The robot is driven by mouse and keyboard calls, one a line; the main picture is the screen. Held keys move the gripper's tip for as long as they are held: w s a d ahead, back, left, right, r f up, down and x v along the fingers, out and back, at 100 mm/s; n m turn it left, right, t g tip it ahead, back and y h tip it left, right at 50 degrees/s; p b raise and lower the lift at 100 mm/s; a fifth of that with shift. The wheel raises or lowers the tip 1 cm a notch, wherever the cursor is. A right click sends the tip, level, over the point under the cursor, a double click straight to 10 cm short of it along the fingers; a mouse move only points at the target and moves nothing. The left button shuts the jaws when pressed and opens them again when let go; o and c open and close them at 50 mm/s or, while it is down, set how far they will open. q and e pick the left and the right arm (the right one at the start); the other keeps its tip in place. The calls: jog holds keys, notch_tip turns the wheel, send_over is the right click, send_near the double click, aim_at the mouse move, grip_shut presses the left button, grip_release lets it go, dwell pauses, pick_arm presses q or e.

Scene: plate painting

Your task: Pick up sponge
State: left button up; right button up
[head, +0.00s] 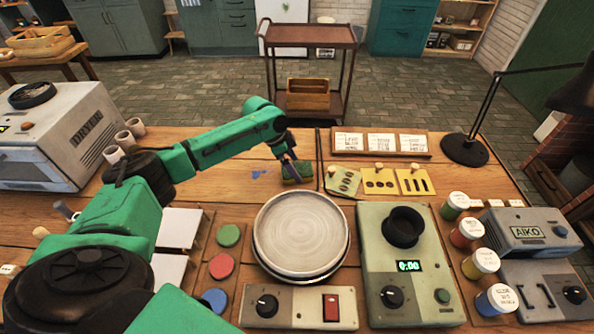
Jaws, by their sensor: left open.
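The sponge (303,174) is a small block with green on it. It lies on the wooden table behind the round plate (300,235). My left arm reaches in from the left, and my left gripper (291,172) points down at the sponge. The gripper is open, with its fingers over or beside the sponge and hiding part of it. I cannot tell whether they touch it. My right gripper is not in view.
Stencil cards (379,181) lie right of the sponge. Red, green and blue pads (221,266) lie left of the plate. A scale-like device (408,262), paint jars (467,231) and a black lamp (464,149) stand at the right. A blue smear (261,173) marks the table.

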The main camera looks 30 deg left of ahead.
pick_arm(q)
jog(key=shift+w+d+f, duration=0.1)
jog(key=shift+f, duration=0.3)
jog(key=shift+f, duration=0.25)
jog(key=c, duration=1.2)
